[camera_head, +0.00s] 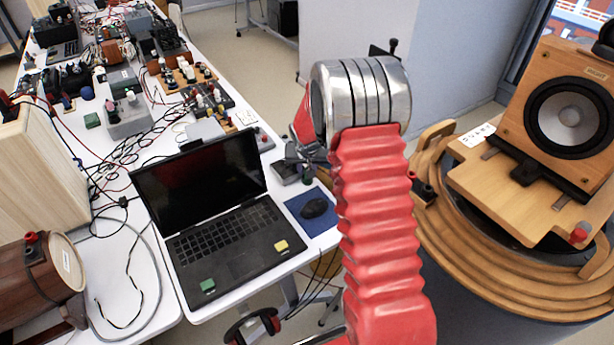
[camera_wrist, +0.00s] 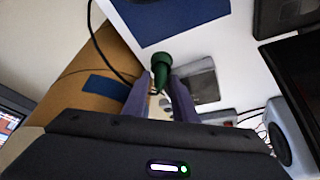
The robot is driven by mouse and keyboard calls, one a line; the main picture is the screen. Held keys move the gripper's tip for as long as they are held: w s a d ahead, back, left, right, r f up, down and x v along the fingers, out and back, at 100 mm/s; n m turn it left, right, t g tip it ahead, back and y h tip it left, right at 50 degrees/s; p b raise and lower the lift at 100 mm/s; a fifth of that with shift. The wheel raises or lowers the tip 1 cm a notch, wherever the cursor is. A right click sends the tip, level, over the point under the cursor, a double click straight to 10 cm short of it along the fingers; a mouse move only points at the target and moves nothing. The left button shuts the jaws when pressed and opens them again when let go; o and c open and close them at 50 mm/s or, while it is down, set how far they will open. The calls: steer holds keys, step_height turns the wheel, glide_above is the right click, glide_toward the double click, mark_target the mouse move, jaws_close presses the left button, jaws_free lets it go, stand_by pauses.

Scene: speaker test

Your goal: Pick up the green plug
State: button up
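The green plug (camera_wrist: 161,60) is in the wrist view, at the tips of my gripper (camera_wrist: 160,82). Its rounded green head points away from the wrist and its thinner end lies between the two purple-grey fingers. The fingers are apart by about the plug's width; I cannot tell whether they press on it. In the head view my gripper (camera_head: 302,156) is above the right edge of the white table, by the laptop's upper right corner. A small dark green piece (camera_head: 307,178) shows just below it, beside a grey box (camera_head: 286,171). My red-sleeved arm hides what lies behind it.
The open laptop (camera_head: 215,205) stands left of my gripper. A wooden speaker (camera_head: 535,122) on a round wooden stand (camera_head: 470,262) is at right. Cables and devices crowd the table's far part.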

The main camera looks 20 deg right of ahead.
steer(key=shift+c, duration=0.5)
jaws_close()
steer(key=shift+r, duration=0.1)
step_height(320, 180, up, 10)
stand_by(0.3)
stand_by(0.5)
steer(key=s+a+n+y, duration=0.1)
steer(key=s+a+n, duration=0.3)
steer(key=s+a, duration=0.7)
steer(key=a, duration=0.3)
steer(key=shift+s+r+n+y, duration=0.2)
steer(key=shift+r+n+y, duration=0.1)
steer(key=shift+y, duration=0.1)
steer(key=shift+s+f, duration=0.1)
steer(key=shift+s, duration=0.1)
